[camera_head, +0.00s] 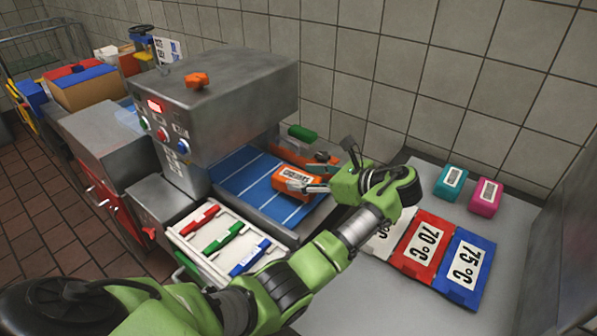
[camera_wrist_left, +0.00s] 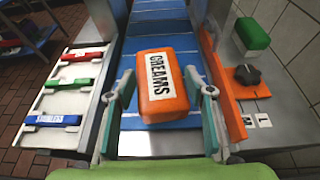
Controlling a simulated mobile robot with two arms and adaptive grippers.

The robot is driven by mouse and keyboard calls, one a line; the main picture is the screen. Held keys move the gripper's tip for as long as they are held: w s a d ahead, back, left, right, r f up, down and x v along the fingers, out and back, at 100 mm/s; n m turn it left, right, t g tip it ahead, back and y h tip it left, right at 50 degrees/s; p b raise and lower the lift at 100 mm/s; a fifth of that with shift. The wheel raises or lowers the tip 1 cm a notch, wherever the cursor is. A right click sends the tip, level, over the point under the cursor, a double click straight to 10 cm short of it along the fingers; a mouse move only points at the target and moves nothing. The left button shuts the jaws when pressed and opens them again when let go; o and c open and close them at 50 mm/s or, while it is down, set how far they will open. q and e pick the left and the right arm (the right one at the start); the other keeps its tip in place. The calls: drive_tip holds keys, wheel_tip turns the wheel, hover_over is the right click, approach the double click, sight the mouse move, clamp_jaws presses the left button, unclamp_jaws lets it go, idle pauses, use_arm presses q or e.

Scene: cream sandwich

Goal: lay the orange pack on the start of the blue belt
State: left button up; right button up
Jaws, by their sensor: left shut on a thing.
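The orange pack (camera_head: 290,177), with a white CREAMS label, is between the fingers of my left gripper (camera_head: 304,185). The left wrist view also shows the orange pack (camera_wrist_left: 178,97), with one finger along each side. My left gripper (camera_wrist_left: 166,92) is shut on it. The pack is over the near end of the blue belt (camera_head: 246,172), and the belt (camera_wrist_left: 160,47) runs away beyond it under the machine. I cannot tell whether the pack touches the belt. My right gripper is not in view.
A grey machine (camera_head: 222,99) with an orange knob stands over the belt. A white rack (camera_head: 190,239) with red, green and blue handles is beside it. An orange guide (camera_wrist_left: 223,73) and a green block (camera_wrist_left: 252,33) lie along the right. Teal (camera_head: 451,182) and pink packs (camera_head: 486,195) sit on the counter.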

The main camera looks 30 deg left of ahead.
use_arm(q)
drive_tip(key=shift+s+a+f+m+t+p, duration=0.35)
drive_tip(key=shift+s+p, duration=0.15)
drive_tip(key=shift+p, duration=0.7)
drive_tip(key=shift+s+a+f+m+t+p, duration=0.1)
drive_tip(key=shift+s+f+m+t+p, duration=0.15)
drive_tip(key=shift+p, duration=0.2)
drive_tip(key=shift+s+a+f+t+p, duration=0.1)
drive_tip(key=shift+f+p, duration=0.25)
drive_tip(key=shift+p, duration=0.05)
drive_tip(key=shift+s+a+f, duration=0.1)
drive_tip(key=shift+s+f, duration=0.05)
drive_tip(key=shift+f, duration=0.15)
drive_tip(key=o, duration=1.2)
